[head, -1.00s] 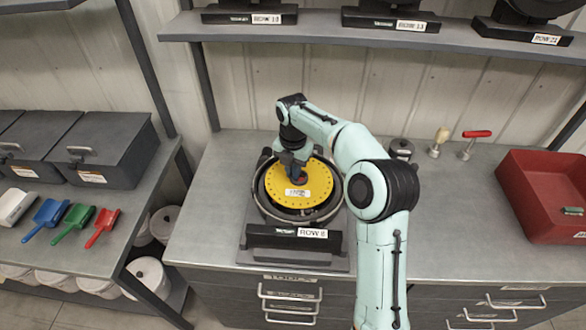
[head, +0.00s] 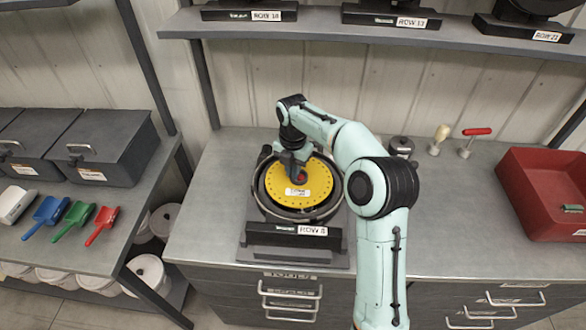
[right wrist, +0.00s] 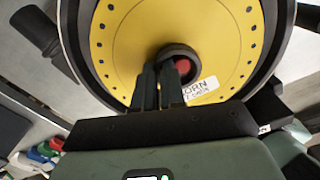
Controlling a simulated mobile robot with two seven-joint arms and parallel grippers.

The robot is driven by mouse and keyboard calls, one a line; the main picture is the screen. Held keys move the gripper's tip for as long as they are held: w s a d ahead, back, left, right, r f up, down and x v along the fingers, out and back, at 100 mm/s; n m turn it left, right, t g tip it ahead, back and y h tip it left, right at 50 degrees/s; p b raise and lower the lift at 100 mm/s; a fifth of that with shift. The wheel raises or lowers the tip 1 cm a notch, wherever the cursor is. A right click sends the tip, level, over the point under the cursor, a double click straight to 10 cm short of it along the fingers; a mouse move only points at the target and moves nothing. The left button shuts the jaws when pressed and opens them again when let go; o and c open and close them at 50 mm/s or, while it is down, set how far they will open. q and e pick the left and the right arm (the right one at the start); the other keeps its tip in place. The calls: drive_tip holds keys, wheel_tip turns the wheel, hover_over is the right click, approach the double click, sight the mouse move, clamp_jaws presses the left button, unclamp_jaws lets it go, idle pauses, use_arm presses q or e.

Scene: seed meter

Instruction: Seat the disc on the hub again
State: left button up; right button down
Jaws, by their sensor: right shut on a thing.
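The yellow disc (head: 313,192), with a ring of small holes and a white label, lies in the round dark housing of the seed meter (head: 292,235) marked ROW 8. My right gripper (head: 298,176) is over the disc's middle. In the right wrist view its fingers (right wrist: 160,85) are shut on the dark round collar (right wrist: 181,58) around a red centre. The yellow disc fills much of that view (right wrist: 125,45). The hub under the disc is hidden, so I cannot tell whether the disc sits fully down. My left gripper is not in view.
A dark knob-topped part (head: 401,147), a cream-handled tool (head: 441,136) and a red-handled tool (head: 473,140) stand at the bench's back. A red bin (head: 540,185) is at the right. Colored scoops (head: 75,218) lie on the left bench. Bench between meter and bin is mostly clear.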

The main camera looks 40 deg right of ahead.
drive_tip(key=shift+s+f, duration=0.1)
drive_tip(key=shift+f, duration=0.5)
idle(0.7)
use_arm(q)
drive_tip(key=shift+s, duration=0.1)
use_arm(e)
drive_tip(key=shift+f, duration=0.15)
